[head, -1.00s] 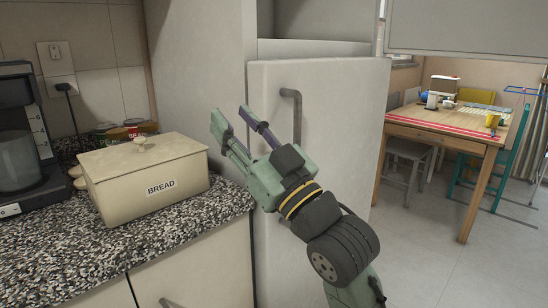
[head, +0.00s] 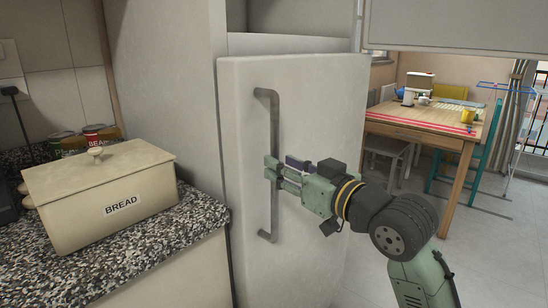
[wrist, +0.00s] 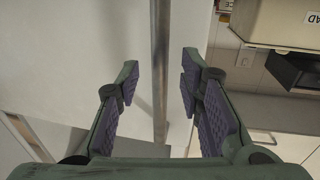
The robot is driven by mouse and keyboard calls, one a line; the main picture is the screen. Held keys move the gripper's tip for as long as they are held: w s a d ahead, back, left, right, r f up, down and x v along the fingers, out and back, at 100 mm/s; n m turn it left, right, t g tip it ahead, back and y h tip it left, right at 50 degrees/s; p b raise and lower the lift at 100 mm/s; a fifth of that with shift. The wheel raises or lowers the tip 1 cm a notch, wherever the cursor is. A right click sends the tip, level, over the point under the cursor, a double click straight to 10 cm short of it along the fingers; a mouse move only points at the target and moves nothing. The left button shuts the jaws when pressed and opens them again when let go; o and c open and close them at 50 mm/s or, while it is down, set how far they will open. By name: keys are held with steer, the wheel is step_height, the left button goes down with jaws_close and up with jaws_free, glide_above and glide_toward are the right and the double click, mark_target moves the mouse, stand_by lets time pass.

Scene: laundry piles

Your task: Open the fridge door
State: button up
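The pale fridge door (head: 320,115) fills the middle of the head view and looks shut. Its long grey vertical handle (head: 273,125) runs down near the door's left edge. My gripper (head: 273,170) is at the handle's mid-height, reaching in from the right, with its fingertips at the bar. In the wrist view the handle (wrist: 160,45) runs upright between the two fingers of my gripper (wrist: 160,78). The fingers stand apart, with a gap on each side of the bar. Whether the fingertips reach past the bar is hard to tell.
A bread box (head: 100,190) sits on the speckled counter (head: 150,255) left of the fridge, with cans (head: 98,137) behind it. A wooden table (head: 425,126) and a teal chair (head: 490,150) stand at the back right. Tiled floor (head: 490,245) is clear on the right.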

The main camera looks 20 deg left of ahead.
steer(key=x, duration=0.3)
steer(key=shift+w+a, duration=0.2)
steer(key=shift+a, duration=0.05)
steer(key=shift+c, duration=0.5)
jaws_close()
